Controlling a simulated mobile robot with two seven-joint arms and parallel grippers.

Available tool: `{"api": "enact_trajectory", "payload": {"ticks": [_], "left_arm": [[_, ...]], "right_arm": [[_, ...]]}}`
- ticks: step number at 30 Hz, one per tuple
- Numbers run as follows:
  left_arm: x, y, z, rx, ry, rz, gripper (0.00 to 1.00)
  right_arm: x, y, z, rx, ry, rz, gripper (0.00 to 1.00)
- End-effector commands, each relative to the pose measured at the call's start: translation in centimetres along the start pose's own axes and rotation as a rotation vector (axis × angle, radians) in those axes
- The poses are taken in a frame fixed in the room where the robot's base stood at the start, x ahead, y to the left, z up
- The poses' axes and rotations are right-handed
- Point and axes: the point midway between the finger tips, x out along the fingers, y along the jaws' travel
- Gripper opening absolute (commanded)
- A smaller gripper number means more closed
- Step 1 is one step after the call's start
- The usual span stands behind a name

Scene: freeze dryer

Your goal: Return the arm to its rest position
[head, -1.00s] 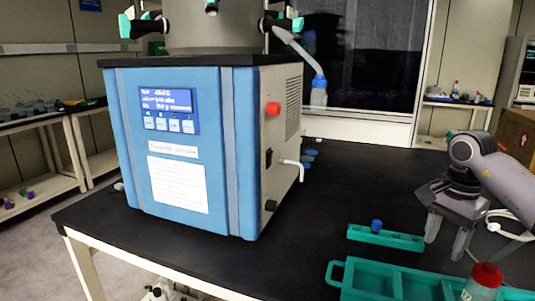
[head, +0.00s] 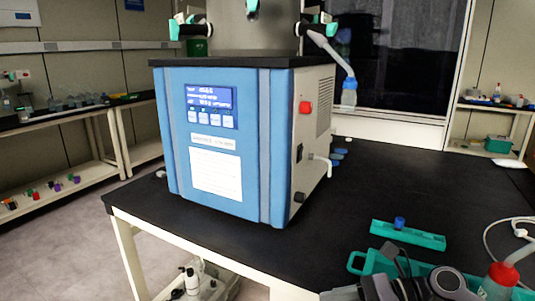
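My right arm shows only in part at the bottom edge of the head view, low over the near side of the black bench. Its gripper (head: 375,288) is cut off by the frame edge and blends with dark arm parts, so its fingers are not clear. I see nothing held in it. It is in front of the teal tray (head: 357,262) and hides part of it. My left gripper is not in view.
The blue freeze dryer (head: 278,155) stands on the black bench (head: 360,205) at left. A teal rack (head: 425,239) with a blue-capped item (head: 399,223) lies beyond the tray. A red-capped bottle (head: 500,279) is at the lower right. The bench middle is clear.

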Motion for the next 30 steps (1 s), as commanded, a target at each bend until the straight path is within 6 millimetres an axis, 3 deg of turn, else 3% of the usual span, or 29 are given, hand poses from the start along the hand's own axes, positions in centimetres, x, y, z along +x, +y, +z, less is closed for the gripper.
{"api": "enact_trajectory", "payload": {"ticks": [1,4,8,11,14,18,25,26,30], "left_arm": [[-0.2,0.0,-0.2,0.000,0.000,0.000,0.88],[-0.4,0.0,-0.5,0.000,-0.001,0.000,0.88],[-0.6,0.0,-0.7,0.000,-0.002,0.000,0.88],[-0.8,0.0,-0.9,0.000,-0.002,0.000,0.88],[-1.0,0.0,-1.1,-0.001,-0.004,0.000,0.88],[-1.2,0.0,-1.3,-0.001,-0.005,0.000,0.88],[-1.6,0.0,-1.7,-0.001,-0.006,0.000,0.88],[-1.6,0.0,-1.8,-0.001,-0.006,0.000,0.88],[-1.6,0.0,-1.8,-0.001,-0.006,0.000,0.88]], "right_arm": [[1.1,1.0,0.5,0.126,-0.120,-0.001,0.54],[2.1,1.7,1.6,0.397,-0.350,-0.016,0.54],[1.8,1.7,1.8,0.785,-0.632,-0.035,0.54],[0.9,1.2,0.4,1.107,-0.840,-0.052,0.54],[-0.3,0.8,-2.4,1.440,-1.040,-0.075,0.54],[-1.9,1.4,-8.4,1.917,-1.314,-0.115,0.54],[-2.8,6.4,-19.3,2.603,-1.713,-0.207,0.54],[-2.9,7.2,-20.3,-2.573,1.691,0.211,0.54],[-2.7,9.9,-23.4,-2.374,1.556,0.213,0.57]]}}
